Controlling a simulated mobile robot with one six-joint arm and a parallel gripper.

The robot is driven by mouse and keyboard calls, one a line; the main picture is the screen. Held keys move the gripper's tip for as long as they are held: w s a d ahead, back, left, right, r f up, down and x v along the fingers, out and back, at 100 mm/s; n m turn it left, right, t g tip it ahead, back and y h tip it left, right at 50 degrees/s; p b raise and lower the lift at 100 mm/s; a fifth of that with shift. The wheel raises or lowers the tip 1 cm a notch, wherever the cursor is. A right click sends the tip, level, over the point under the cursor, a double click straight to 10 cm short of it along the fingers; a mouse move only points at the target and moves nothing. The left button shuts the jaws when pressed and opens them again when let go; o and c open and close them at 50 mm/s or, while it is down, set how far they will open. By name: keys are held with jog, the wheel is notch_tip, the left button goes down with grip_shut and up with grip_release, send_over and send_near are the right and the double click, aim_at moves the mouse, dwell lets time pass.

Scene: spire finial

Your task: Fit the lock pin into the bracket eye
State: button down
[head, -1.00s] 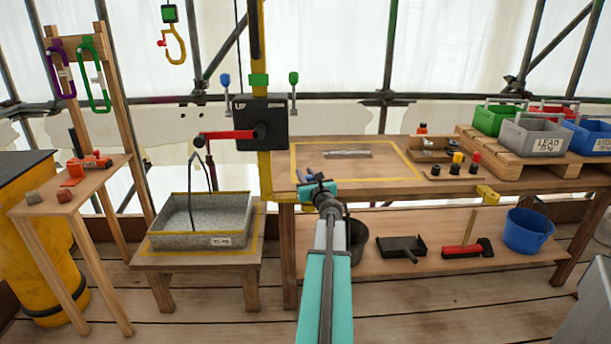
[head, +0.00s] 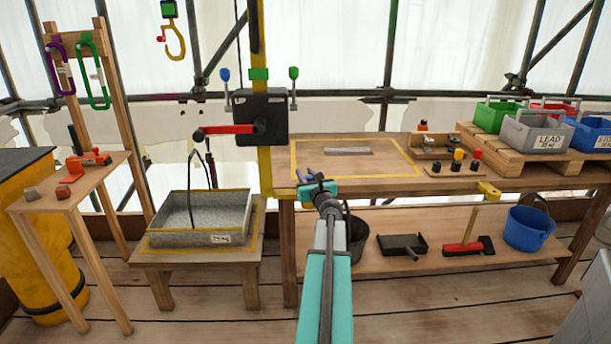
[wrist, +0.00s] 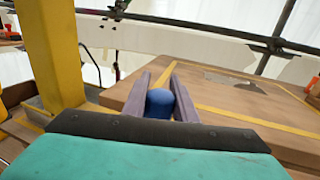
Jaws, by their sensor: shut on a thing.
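My gripper (head: 306,178) is in front of the left end of the workbench, above its front edge. In the wrist view, its two purple-grey fingers (wrist: 163,82) are shut on a blue rounded thing, which I take to be the lock pin (wrist: 160,101). Only its rounded blue end shows; the rest is hidden. A dark winch-like box (head: 260,117) with a red handle is on the yellow post, up and left of my gripper. A blue-topped rod (head: 225,76) and a green-topped rod (head: 293,74) flank it. I cannot tell which part is the bracket eye.
The yellow post (head: 265,170) stands close left of my gripper. The workbench (head: 400,180) has a grey plate (head: 347,151) inside a yellow outline. A grey tray (head: 205,238) stands on a low stand at left. A hook (head: 175,42) hangs above.

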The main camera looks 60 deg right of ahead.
jog(key=shift+f+b, duration=0.8)
jog(key=shift+f, duration=0.05)
jog(key=c, duration=1.4)
grip_release()
jog(key=shift+o, duration=0.2)
jog(key=shift+s+a, duration=0.15)
jog(key=p+v, duration=0.1)
jog(key=v, duration=1)
jog(key=shift+p, duration=0.4)
jog(key=shift+s+a+r+p, duration=0.1)
jog(key=shift+s+a+p, duration=0.1)
jog(key=shift+p, duration=0.95)
jog(key=shift+p+v, duration=0.95)
jog(key=shift+p, duration=2.05)
